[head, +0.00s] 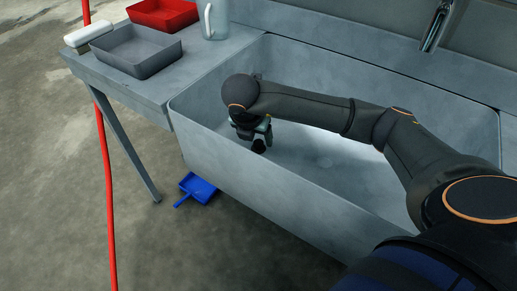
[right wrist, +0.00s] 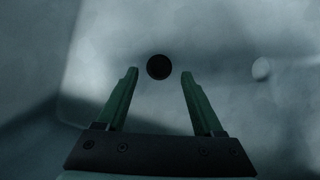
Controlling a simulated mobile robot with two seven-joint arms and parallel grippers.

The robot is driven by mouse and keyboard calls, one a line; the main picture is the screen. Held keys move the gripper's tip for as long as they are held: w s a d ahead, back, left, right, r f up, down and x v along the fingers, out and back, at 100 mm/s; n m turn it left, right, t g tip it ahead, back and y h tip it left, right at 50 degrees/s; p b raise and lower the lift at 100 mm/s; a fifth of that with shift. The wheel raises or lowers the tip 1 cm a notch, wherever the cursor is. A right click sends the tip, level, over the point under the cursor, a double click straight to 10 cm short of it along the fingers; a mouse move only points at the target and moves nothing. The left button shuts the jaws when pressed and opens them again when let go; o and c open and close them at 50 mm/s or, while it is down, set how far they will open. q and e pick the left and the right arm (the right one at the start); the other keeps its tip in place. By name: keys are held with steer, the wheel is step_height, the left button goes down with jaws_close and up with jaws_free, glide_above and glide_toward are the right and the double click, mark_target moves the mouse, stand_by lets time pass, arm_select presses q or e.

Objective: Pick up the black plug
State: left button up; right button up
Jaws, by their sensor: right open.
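The black plug (right wrist: 159,67) is a small dark disc on the sink floor in the right wrist view. It lies just beyond and between the tips of my right gripper (right wrist: 159,73). The fingers are spread apart with nothing visible between them. In the head view my right gripper (head: 257,141) reaches down inside the sink near its left end, and the plug (head: 258,147) shows as a dark spot right below the fingertips. I cannot tell if the fingers touch it. My left gripper is not in view.
The grey sink (head: 225,150) has high walls around the gripper. A tap (head: 436,27) hangs at the back right. A counter at left holds a grey tray (head: 150,69), a red tray (head: 162,14) and a jug (head: 216,20). A blue dustpan (head: 199,187) lies on the floor.

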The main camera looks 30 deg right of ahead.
mark_target(259, 148)
steer(key=shift+x, duration=1.45)
jaws_close()
